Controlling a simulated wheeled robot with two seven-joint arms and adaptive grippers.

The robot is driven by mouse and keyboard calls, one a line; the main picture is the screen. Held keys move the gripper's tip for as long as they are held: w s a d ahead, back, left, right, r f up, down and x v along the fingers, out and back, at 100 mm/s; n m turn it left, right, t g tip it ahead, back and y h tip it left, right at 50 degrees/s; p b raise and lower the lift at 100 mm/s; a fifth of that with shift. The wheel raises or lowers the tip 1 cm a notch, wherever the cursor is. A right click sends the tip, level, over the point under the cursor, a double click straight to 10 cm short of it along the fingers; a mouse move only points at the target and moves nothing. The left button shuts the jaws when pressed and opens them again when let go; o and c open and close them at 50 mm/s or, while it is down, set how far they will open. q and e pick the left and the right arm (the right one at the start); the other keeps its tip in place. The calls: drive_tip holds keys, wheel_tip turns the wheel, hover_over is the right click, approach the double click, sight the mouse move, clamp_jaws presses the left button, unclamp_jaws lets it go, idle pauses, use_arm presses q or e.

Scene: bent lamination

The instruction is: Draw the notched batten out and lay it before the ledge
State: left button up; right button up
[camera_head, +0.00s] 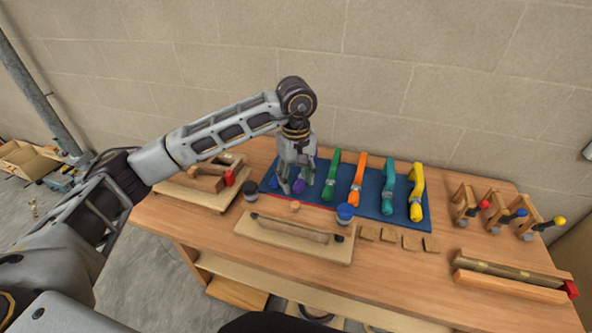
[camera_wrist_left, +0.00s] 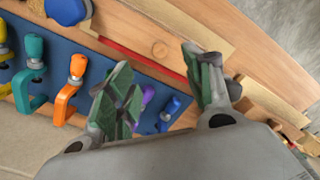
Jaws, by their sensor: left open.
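My left gripper (camera_head: 293,188) is open and empty, pointing down over the near left part of the blue mat. In the left wrist view its two fingers (camera_wrist_left: 160,85) stand apart, with a purple clamp (camera_wrist_left: 148,95) and a blue clamp (camera_wrist_left: 171,108) seen beyond them. A curved wooden strip (camera_head: 288,227) with dark ends lies on a pale board in front of the mat. A long brownish bar (camera_head: 510,273) lies in a wooden trough with a red end at the right. I cannot tell which piece has notches. A red strip (camera_wrist_left: 130,52) edges the mat's front. My right gripper is not in view.

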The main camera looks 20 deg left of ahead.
sight(296, 204)
use_arm(q)
drive_tip(key=shift+f+p, duration=0.9)
drive_tip(key=shift+f, duration=4.6)
clamp_jaws()
